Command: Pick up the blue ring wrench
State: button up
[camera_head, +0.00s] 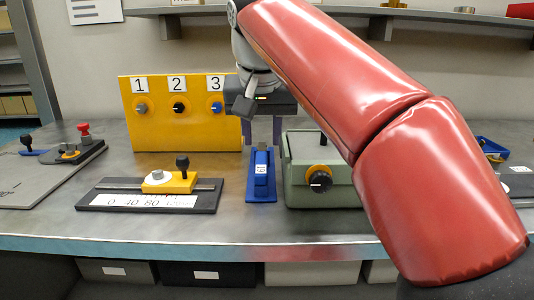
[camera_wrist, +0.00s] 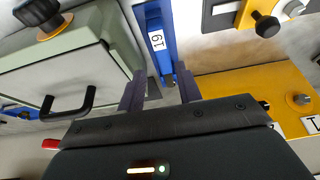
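The blue ring wrench, which I take to be the blue piece with a white "19" label (camera_head: 261,170), stands on a blue base on the bench, left of the green box. In the wrist view this blue piece (camera_wrist: 155,24) runs down from the top edge towards the space between my fingers. My gripper (camera_head: 263,138) points down just behind and above it, fingers apart. In the wrist view my gripper (camera_wrist: 160,90) is open, with one finger on each side of the blue piece's lower end. Whether either finger touches it cannot be told. No ring is clearly visible.
The green box (camera_head: 304,152) with a black knob stands close on the right. A yellow panel (camera_head: 190,135) with several numbered knobs stands behind left. A slider plate (camera_head: 208,197) lies front left. A shelf (camera_head: 330,22) is above. Bare bench shows in front.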

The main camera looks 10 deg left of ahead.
aim_at(261, 163)
jog(key=shift+w+f, duration=0.1)
jog(key=shift+w, duration=0.2)
jog(key=shift+w+f, duration=0.2)
jog(key=shift+f, duration=0.1)
jog(key=x, duration=0.2)
jog(key=b+x, duration=0.1)
jog(key=x, duration=0.1)
jog(key=b+x, duration=0.1)
jog(key=x, duration=0.2)
jog(key=shift+s+a+f, duration=0.1)
jog(key=shift+s+a, duration=0.05)
jog(key=shift+s, duration=0.15)
jog(key=shift+c, duration=0.3)
grip_shut()
